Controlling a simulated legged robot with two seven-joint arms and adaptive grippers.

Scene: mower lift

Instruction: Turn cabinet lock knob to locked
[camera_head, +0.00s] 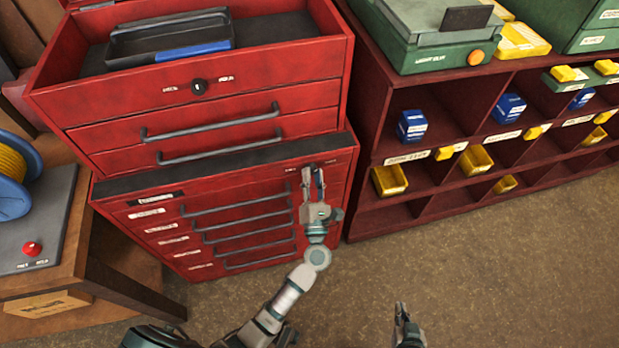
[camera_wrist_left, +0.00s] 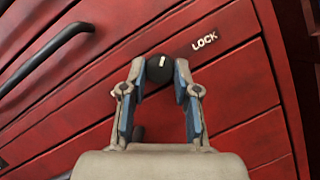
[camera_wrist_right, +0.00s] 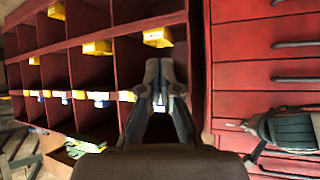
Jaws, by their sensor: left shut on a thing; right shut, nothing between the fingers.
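The black lock knob (camera_wrist_left: 160,68) is on the red cabinet (camera_head: 165,215), at the upper right of its front. A white mark on the knob stands nearly upright in the left wrist view. A white LOCK label (camera_wrist_left: 204,40) is up and to the right of it. My left gripper (camera_head: 313,180) is at the knob. Its fingertips are shut on the knob from both sides, as the left wrist view shows. In the head view the gripper largely hides the knob. My right gripper (camera_head: 404,322) is shut and empty, low in the head view and away from the cabinet.
A red upper chest with another dark knob (camera_head: 199,87) and an open tray sits above the cabinet. A dark red shelf (camera_head: 372,156) with blue and yellow bins stands to the right. A wooden bench (camera_head: 105,285) is at the left. The floor in front is clear.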

